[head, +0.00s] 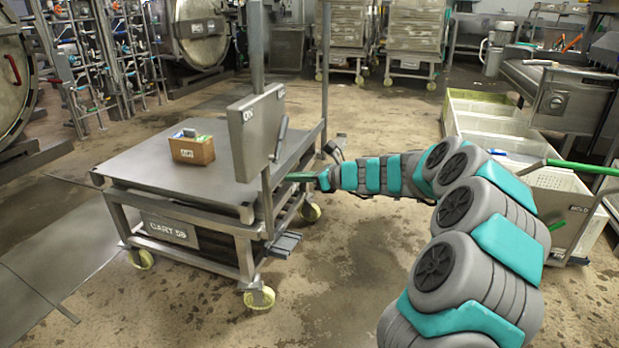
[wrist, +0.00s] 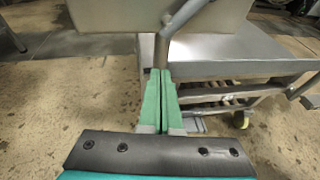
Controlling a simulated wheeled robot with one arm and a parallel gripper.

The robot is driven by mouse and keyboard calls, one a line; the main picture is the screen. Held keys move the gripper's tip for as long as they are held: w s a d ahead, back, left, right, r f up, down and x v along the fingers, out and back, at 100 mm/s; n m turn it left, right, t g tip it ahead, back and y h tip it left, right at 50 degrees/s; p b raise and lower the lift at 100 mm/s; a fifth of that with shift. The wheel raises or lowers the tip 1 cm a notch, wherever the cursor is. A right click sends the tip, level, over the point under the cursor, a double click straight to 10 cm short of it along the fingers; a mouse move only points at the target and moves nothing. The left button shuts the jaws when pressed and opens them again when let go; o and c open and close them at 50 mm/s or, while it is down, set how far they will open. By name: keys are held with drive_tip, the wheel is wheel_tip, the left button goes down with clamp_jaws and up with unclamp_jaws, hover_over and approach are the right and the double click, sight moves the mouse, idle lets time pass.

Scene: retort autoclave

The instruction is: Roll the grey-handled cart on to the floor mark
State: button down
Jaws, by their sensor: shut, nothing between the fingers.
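The cart (head: 175,232) is a steel trolley labelled "CART" with cream wheels, standing left of my arm. An upright panel (head: 257,130) is fixed on its right end, with a slanted grey handle (head: 281,139) beside it. The wrist view also shows the grey handle (wrist: 184,18) and the cart top (wrist: 230,58). My gripper (head: 298,177) is at the cart's right side, below the handle. In the wrist view its green fingers (wrist: 159,74) are together with nothing between them. The tips are near the post under the handle; I cannot tell whether they touch. No floor mark is clearly identifiable.
A small brown box (head: 191,150) sits on the cart top. Pale crates (head: 490,132) and a white bin (head: 560,195) stand at right. Round steel vessels (head: 200,32) and racked carts (head: 415,38) are behind. Open floor (head: 350,270) lies in front and right of the cart.

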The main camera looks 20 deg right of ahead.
sight(269, 174)
drive_tip(key=x, duration=0.3)
drive_tip(key=r+x, duration=0.1)
drive_tip(key=x, duration=0.1)
drive_tip(key=shift+w+a, duration=0.25)
drive_tip(key=shift+w, duration=0.1)
drive_tip(key=shift+a, duration=0.1)
